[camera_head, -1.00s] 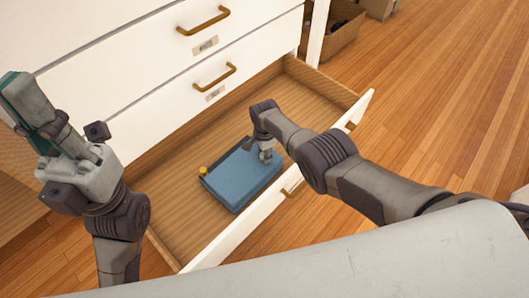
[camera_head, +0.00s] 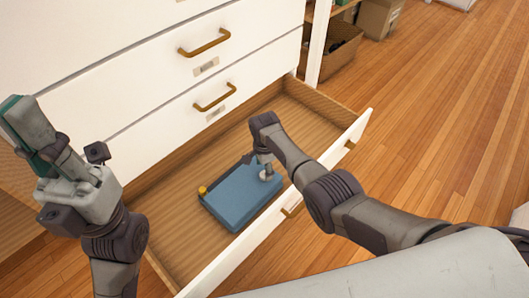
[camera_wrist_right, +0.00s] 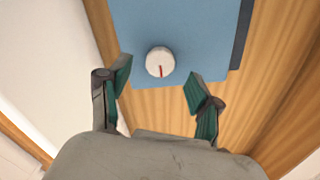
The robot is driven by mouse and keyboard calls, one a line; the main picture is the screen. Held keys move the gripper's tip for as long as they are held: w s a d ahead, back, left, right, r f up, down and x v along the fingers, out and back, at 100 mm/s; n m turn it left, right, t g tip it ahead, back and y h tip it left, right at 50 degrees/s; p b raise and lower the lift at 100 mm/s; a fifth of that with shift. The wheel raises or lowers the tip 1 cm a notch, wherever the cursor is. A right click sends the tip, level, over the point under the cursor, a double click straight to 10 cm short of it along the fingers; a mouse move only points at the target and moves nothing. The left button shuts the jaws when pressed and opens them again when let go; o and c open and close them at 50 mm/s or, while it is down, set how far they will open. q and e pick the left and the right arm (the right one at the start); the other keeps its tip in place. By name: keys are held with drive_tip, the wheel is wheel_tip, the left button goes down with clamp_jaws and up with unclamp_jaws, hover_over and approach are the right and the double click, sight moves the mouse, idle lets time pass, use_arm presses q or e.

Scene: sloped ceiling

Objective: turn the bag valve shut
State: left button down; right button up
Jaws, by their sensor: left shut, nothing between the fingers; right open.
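The blue bag (camera_head: 238,200) lies flat in the open bottom drawer. Its valve is a round white knob (camera_wrist_right: 160,62) with a short red mark that points toward the bottom of the right wrist view. The knob also shows as a pale disc in the head view (camera_head: 266,176). My right gripper (camera_wrist_right: 158,84) is open, its green-padded fingers apart on either side of the knob's near side and not touching it. In the head view it points down over the bag's right part. My left gripper (camera_head: 24,110) is shut and empty, raised at the left.
A yellow cap (camera_head: 202,190) sits at the bag's left corner. The drawer's white front panel (camera_head: 240,258) stands between my base and the bag. The closed drawer fronts (camera_head: 130,60) rise behind. The drawer floor (camera_head: 305,115) to the right is bare.

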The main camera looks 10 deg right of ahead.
wheel_tip(320, 180, up, 9)
idle(0.3)
drive_tip(key=shift+f, duration=0.1)
